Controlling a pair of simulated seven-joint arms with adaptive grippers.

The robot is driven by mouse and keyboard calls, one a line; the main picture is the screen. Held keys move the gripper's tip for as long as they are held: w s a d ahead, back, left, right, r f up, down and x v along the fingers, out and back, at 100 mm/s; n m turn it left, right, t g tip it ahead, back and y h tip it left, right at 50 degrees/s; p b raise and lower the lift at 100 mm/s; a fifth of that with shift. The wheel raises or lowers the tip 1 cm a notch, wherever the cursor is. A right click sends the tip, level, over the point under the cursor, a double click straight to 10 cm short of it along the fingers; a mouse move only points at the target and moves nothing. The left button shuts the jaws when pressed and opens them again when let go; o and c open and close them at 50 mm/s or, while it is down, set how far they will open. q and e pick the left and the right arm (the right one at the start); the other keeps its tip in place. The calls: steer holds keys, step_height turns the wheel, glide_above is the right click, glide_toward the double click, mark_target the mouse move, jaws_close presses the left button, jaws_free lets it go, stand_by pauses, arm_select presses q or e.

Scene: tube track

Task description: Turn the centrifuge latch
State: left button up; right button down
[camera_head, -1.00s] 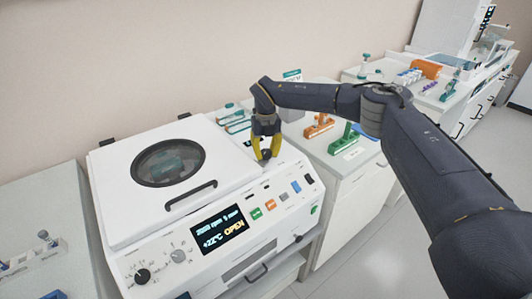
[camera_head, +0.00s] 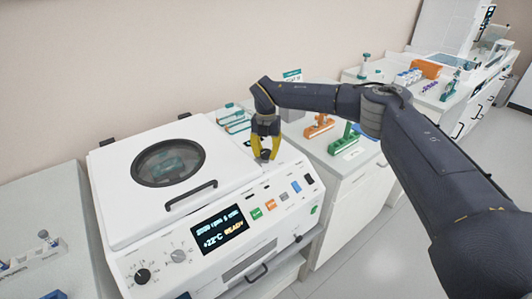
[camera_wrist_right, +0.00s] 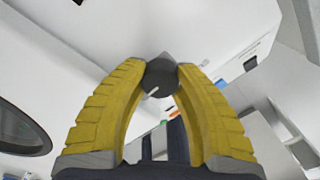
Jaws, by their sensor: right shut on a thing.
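The white centrifuge (camera_head: 118,215) stands at left centre in the head view, its lid with a round dark window (camera_head: 168,162) lying closed. My right gripper (camera_head: 265,159) is over the right part of the top, beside the lid. In the right wrist view, its yellow fingers (camera_wrist_right: 161,74) are shut on the latch (camera_wrist_right: 160,78), a dark round knob with a light mark line. In the head view the fingers mostly hide the latch. My left gripper is not in view.
Right of the centrifuge, a bench holds an orange rack (camera_head: 319,126) and a green rack (camera_head: 345,138). A grey counter with a tube rack (camera_head: 35,259) is at left. The floor at lower right is clear.

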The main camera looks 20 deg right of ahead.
mark_target(266, 152)
steer(key=shift+s+f, duration=0.1)
steer(key=shift+s, duration=0.05)
steer(key=c, duration=1.1)
jaws_free()
steer(key=shift+c, duration=0.2)
step_height(266, 152, up, 12)
